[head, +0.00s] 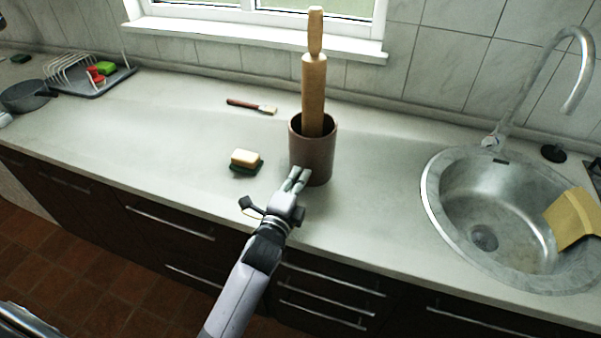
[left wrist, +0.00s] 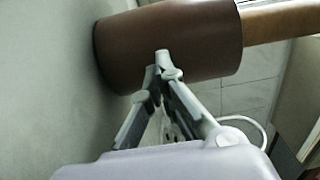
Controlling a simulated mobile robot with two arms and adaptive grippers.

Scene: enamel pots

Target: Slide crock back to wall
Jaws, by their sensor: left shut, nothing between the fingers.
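The brown crock (head: 320,150) stands upright on the counter, a little right of the middle in the head view. A wooden rolling pin (head: 313,90) stands in it. There is bare counter between the crock and the tiled wall (head: 372,78). My left gripper (head: 298,174) is shut and empty, with its fingertips at the crock's front lower side. In the left wrist view the crock (left wrist: 180,42) appears sideways, and the gripper's tips (left wrist: 163,60) meet near its side. I cannot tell whether they touch it. My right gripper is not in view.
A brush (head: 252,106) lies behind and left of the crock. A sponge (head: 246,160) sits left of it. A dark object (head: 250,206) lies near the front edge. The sink (head: 490,225) is at right. A dish rack (head: 85,72) stands far left.

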